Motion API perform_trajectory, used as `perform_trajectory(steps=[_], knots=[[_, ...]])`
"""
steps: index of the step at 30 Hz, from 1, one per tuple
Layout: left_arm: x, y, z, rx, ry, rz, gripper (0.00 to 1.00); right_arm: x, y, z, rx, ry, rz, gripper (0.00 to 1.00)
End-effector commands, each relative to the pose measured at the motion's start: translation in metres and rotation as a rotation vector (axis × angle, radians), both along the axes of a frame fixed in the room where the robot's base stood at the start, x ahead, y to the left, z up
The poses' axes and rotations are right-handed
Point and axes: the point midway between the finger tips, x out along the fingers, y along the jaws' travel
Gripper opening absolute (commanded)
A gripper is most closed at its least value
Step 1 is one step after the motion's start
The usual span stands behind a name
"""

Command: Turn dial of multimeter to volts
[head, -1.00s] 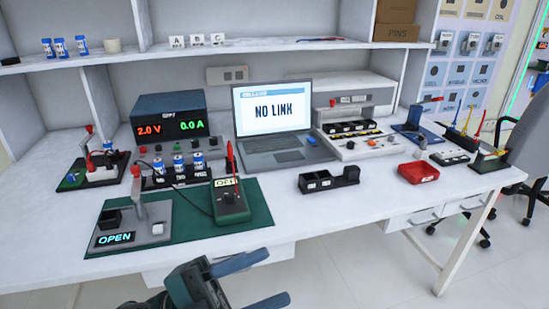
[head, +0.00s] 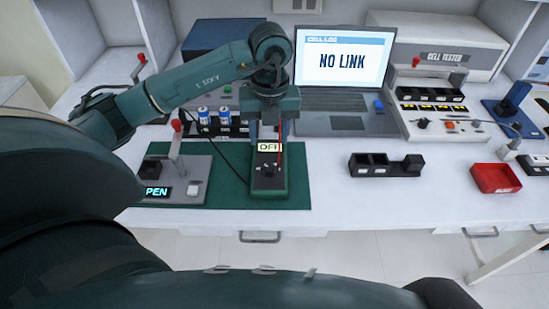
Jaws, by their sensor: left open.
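The green multimeter (head: 268,186) stands on the dark green mat (head: 228,183), and its display reads what looks like OFF. Its dial (head: 267,170) is a small dark knob below the display, and its pointer is too small to read. A red probe stands along the meter's right side. My left gripper (head: 268,132) points down over the far end of the multimeter, fingers apart on either side of it. I cannot tell whether they touch the meter; the dial lies nearer to me than the fingers. My right gripper is out of view.
A grey fixture with a red-tipped lever (head: 177,150) and a lit sign stands left of the multimeter. Blue-and-white cells in a dark rack (head: 205,126) stand behind. A laptop (head: 343,75) reads NO LINK. A black holder (head: 385,166) and red tray (head: 495,178) sit right.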

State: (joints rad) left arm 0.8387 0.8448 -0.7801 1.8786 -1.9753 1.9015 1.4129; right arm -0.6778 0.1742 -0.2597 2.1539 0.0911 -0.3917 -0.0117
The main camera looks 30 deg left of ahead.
Motion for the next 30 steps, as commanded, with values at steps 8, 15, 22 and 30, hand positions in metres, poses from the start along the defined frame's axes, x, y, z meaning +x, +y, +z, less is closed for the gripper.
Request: perform_trajectory(steps=[8, 15, 22, 30], knots=[[-0.002, 0.0, -0.061, -0.002, 0.005, -0.002, 0.49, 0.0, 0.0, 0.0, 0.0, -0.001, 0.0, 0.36], [-0.002, 0.001, -0.093, -0.003, 0.003, -0.004, 0.49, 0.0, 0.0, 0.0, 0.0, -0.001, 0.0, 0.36], [-0.001, 0.001, -0.101, -0.003, 0.001, -0.004, 0.49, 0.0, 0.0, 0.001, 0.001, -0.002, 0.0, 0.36], [-0.001, 0.0, -0.101, -0.003, 0.001, -0.004, 0.41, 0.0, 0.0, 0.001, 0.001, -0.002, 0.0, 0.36]])
